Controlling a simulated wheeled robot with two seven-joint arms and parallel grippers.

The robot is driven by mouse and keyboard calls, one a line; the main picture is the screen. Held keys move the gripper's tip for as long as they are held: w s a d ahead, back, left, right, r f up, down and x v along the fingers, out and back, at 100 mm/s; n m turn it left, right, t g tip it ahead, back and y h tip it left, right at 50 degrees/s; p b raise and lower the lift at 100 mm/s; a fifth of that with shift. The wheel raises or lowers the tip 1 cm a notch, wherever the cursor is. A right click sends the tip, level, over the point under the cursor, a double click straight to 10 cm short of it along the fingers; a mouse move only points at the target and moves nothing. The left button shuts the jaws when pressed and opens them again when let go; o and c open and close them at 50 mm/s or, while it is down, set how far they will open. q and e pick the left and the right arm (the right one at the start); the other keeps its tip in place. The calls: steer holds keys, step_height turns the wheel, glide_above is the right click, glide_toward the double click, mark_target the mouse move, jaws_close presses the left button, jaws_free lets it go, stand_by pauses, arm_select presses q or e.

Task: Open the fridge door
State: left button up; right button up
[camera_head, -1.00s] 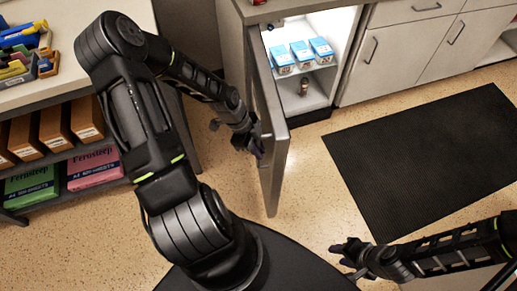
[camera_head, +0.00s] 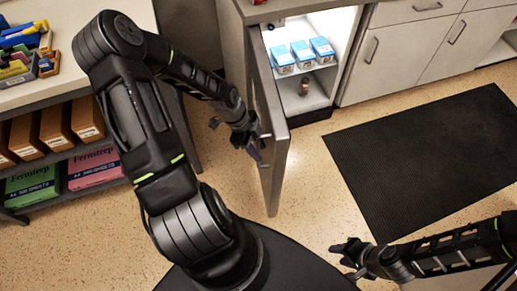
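The fridge door (camera_head: 274,177) stands wide open, swung out toward me and seen nearly edge-on. The lit fridge interior (camera_head: 318,92) shows several blue-and-white cartons (camera_head: 302,54) on a shelf and a small brown item (camera_head: 304,87) below. My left gripper (camera_head: 258,152) is at the left side of the door, close to its face; whether it touches cannot be told. Its fingers are small and dark, and their opening is unclear. My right gripper (camera_head: 340,254) is low at the right, above the floor and away from the door, with its fingers apart and nothing between them.
A black mat (camera_head: 425,160) lies on the floor right of the door. White cabinets (camera_head: 400,55) stand right of the fridge. A shelf unit (camera_head: 75,85) with boxes and paper packs stands at the left. The floor between door and mat is clear.

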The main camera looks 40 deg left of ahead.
arm_select(q)
steer(key=v, duration=0.7)
steer(key=shift+r, duration=0.1)
stand_by(0.4)
